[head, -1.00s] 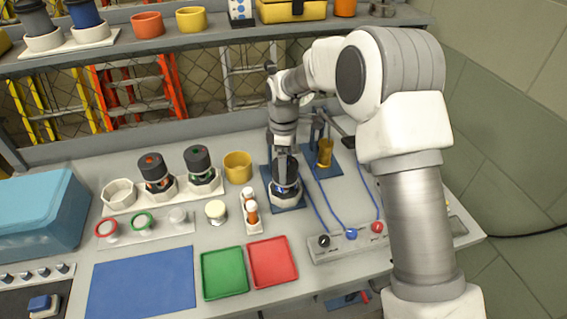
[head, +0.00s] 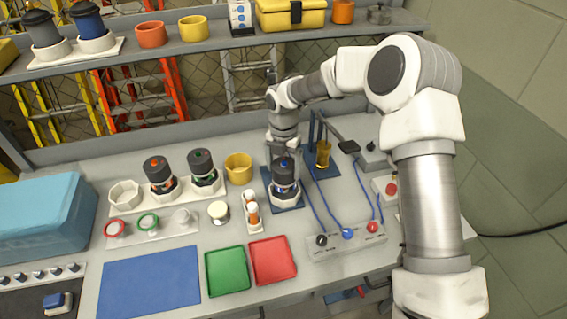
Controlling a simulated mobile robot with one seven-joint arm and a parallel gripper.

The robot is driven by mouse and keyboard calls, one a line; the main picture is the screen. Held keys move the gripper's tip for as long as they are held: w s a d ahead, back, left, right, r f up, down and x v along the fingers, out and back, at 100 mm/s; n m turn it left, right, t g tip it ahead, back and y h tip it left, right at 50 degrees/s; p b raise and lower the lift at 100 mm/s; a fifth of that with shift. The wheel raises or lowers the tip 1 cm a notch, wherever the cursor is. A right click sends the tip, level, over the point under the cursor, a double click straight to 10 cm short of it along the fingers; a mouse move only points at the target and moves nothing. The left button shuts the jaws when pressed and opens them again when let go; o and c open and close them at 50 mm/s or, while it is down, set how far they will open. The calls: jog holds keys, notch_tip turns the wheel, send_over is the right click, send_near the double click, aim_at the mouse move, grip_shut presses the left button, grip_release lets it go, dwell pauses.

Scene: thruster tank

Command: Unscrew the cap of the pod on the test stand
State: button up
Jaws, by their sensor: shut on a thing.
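The pod (head: 285,185) stands upright in a white holder on the blue test stand (head: 293,206), right of the middle of the bench. Its dark cap (head: 284,170) has a blue mark on top and sits on the pod; I cannot tell how far it is turned. My gripper (head: 283,158) is at the cap, coming from above and behind, and is shut on it. The fingertips are small and partly hidden, so their exact contact is unclear.
Two similar pods with orange (head: 158,172) and green (head: 203,167) marks stand left. A yellow cup (head: 238,168), a white bottle rack (head: 253,223), and red (head: 272,262) and green (head: 226,272) trays are near. Blue cables run to a connector panel (head: 345,240) at right.

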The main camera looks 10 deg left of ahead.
jog(key=shift+a+n, duration=0.15)
jog(key=shift+n, duration=0.85)
jog(key=o, duration=0.9)
